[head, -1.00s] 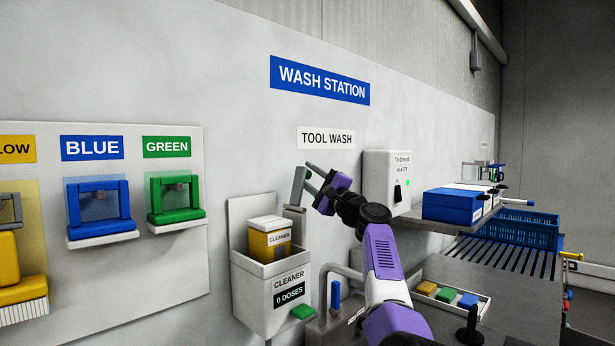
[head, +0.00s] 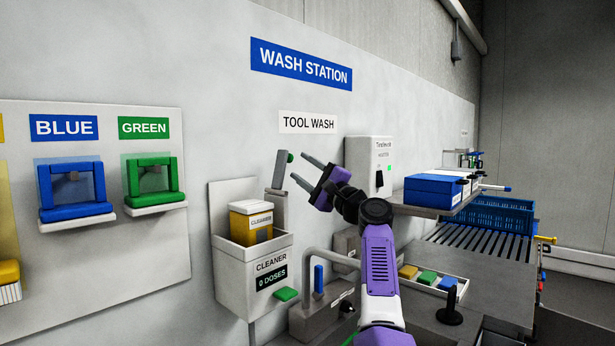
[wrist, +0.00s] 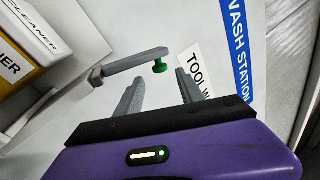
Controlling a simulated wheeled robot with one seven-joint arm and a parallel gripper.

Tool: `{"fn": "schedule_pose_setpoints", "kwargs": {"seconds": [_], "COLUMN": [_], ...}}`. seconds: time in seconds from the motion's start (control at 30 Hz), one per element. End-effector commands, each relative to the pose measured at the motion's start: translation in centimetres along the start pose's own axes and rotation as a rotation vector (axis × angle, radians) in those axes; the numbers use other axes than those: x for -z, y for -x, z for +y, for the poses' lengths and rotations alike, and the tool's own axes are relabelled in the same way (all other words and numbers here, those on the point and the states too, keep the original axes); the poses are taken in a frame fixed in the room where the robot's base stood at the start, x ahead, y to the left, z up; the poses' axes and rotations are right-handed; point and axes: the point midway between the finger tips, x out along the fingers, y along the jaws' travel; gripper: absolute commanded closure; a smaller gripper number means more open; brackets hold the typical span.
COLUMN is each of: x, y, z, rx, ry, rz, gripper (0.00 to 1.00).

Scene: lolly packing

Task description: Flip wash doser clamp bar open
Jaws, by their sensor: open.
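The wash doser (head: 252,283) is a white box on the wall, labelled CLEANER and 0 DOSES, with a yellow cleaner pack (head: 250,224) in its open top. Its grey clamp bar (head: 280,172) stands nearly upright above the doser's right rear side, clear of the pack. A green knob (head: 290,157) sits near the bar's top end. My gripper (head: 298,167) is open and empty, just right of the bar, fingers pointing left. In the wrist view the bar (wrist: 130,63) and knob (wrist: 160,66) lie just beyond the open fingertips (wrist: 160,78); contact cannot be told.
A white heater box (head: 368,165) is on the wall to the right of my gripper. Below are a tap (head: 310,262) and a tray with coloured blocks (head: 462,285). Blue (head: 72,190) and green (head: 154,180) tools hang on the left.

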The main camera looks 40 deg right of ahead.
Motion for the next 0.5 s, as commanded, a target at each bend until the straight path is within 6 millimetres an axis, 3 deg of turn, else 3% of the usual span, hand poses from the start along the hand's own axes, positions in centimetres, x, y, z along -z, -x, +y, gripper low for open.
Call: {"fn": "schedule_pose_setpoints", "kwargs": {"seconds": [0.2,0.5], "x": [0.0,0.0], "y": [1.4,1.6], "z": [0.1,0.0], "rx": [0.0,-0.001], "ry": [0.0,0.0], "rz": [0.001,0.001], "gripper": [0.55,0.55]}}
